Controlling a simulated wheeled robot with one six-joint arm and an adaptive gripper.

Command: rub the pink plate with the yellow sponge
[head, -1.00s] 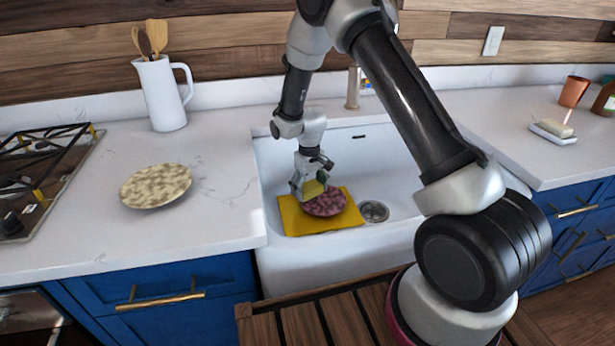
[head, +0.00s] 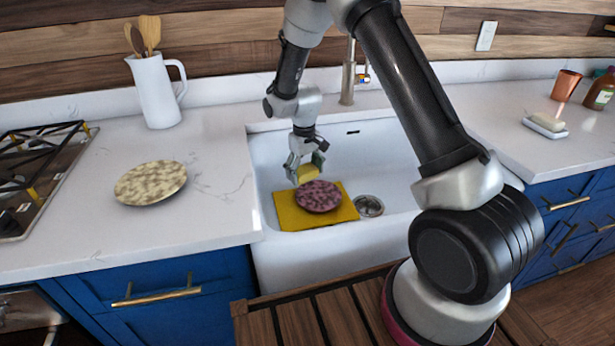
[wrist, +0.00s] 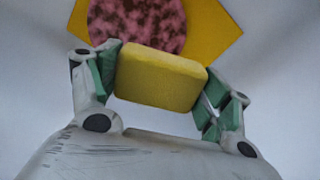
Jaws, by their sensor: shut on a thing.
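The pink plate (head: 318,196), mottled with dark patches, lies on a yellow mat (head: 292,219) in the white sink. In the wrist view the plate (wrist: 140,22) is at the top, partly cut off by the frame edge. My gripper (head: 306,169) is just behind the plate's far left edge in the head view. It is shut on the yellow sponge (wrist: 158,78), which sits between its green-padded fingers. In the head view the sponge (head: 307,173) appears close to the plate's far rim; I cannot tell whether they touch.
The sink's drain (head: 369,206) is right of the mat, with a tap (head: 348,80) behind. A second mottled beige plate (head: 150,183) lies on the left counter near a white jug of utensils (head: 157,92). A soap dish (head: 545,130) stands on the right counter.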

